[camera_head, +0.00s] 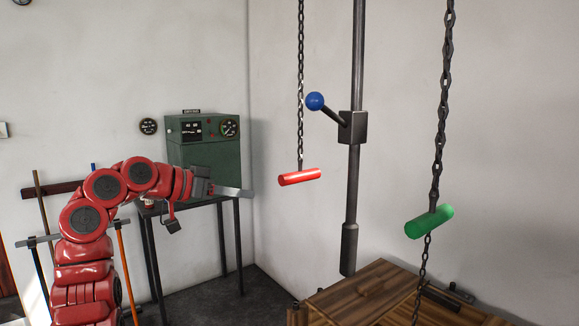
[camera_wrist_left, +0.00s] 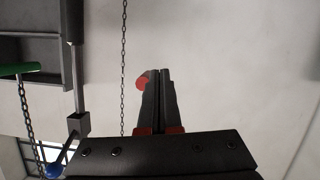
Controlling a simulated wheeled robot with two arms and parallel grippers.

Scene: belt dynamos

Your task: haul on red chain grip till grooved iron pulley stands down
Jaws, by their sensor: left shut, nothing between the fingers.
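The red chain grip (camera_head: 300,176) is a short red bar hanging level on a dark chain (camera_head: 300,80) in the middle of the head view. In the left wrist view the red grip (camera_wrist_left: 142,82) shows just left of the fingers, partly hidden behind them. My left gripper (camera_head: 248,193) is shut and empty, to the left of the red grip and apart from it in the head view. Its closed fingers (camera_wrist_left: 160,75) point up the wrist picture. I see no grooved iron pulley in either view. My right gripper is not in view.
A green grip (camera_head: 429,221) hangs on another chain at the right. A blue-knobbed lever (camera_head: 315,101) sits on a vertical dark pole (camera_head: 357,60) between the chains. A wooden crate (camera_head: 370,290) stands low right. A green gauge box (camera_head: 203,150) stands on a table behind my left arm.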

